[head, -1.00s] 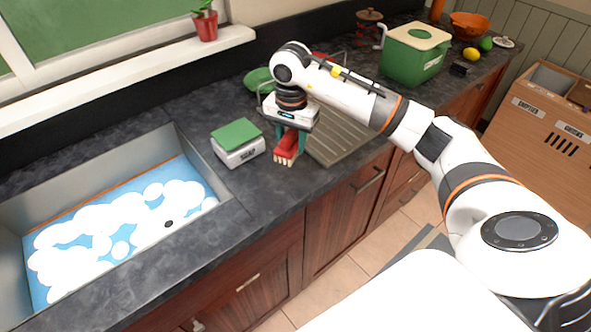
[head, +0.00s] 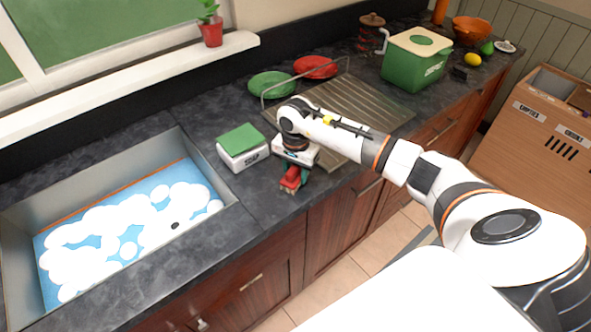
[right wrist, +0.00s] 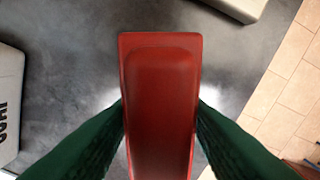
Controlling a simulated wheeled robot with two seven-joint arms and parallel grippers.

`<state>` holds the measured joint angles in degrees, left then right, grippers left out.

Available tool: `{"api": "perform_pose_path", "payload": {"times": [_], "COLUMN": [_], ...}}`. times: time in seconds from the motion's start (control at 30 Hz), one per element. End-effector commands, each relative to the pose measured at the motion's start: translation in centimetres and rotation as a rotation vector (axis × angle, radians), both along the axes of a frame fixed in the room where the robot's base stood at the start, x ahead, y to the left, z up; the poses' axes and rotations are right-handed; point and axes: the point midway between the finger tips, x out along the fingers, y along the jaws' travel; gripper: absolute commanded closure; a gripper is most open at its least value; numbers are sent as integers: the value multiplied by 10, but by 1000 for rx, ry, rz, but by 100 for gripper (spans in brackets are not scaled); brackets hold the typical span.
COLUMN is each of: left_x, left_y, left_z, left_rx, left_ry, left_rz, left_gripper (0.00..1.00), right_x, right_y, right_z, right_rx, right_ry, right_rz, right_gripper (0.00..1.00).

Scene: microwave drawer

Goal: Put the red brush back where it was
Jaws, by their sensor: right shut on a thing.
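The red brush (head: 291,178) is held by my right gripper (head: 294,172) over the dark countertop, between the soap box and the front edge, left of the drying rack. In the right wrist view the red back of the brush (right wrist: 160,105) lies between the two green fingers (right wrist: 160,125), which close on its sides. Its bristles are mostly hidden in the head view. I cannot tell whether the brush touches the counter. My left gripper is not in view.
A soap box with a green sponge (head: 242,148) stands just left of the brush. The sink (head: 25,225) with foamy water is further left. Behind are the drying rack (head: 365,110), a green plate (head: 271,85) and a red plate (head: 316,67). Dark counter around the brush is free.

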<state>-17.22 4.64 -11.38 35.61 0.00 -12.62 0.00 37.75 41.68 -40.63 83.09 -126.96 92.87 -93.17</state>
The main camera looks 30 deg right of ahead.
Motion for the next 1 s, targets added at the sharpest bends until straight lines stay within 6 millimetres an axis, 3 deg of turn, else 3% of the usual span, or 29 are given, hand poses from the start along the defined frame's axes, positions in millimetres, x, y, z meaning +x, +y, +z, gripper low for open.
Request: {"api": "perform_pose_path", "payload": {"times": [0.17,0.2,0.3,0.7,0.87,1.0], "left_x": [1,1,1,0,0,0], "left_y": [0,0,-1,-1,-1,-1], "left_z": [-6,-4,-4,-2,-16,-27], "left_rx": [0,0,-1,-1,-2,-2], "left_ry": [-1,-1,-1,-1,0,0], "left_rz": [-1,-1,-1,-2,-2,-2], "left_gripper": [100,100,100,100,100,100], "right_x": [0,0,0,1,2,2], "right_y": [0,0,0,0,-1,0], "right_z": [-5,-3,-2,4,30,62], "right_rx": [-1,0,0,0,-2,0], "right_ry": [0,0,0,-2,-7,-8], "right_rz": [1,1,1,1,2,2], "right_gripper": [78,53,38,38,38,38]}}
